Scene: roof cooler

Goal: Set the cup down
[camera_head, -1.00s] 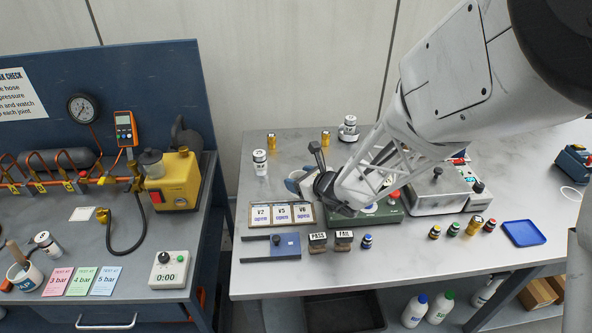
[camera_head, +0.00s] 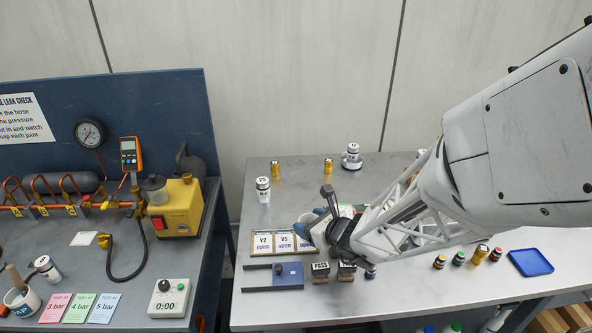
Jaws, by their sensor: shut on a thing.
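My gripper (camera_head: 320,222) reaches in from the right over the middle of the bench (camera_head: 262,218), seen largely from behind. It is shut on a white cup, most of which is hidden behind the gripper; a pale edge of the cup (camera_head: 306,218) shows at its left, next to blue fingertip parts. The cup is just beyond the right end of the framed V2, V5 card holder (camera_head: 275,242) and covers part of its last card. I cannot tell whether the cup's base touches the bench or hangs above it.
Two stamps (camera_head: 320,270) and a blue slide plate (camera_head: 288,275) lie in front of the gripper. A white jar (camera_head: 263,189), brass fittings (camera_head: 275,168) and a white canister (camera_head: 351,157) stand behind. Small capped bottles (camera_head: 439,262) and a blue tray (camera_head: 530,262) are at right.

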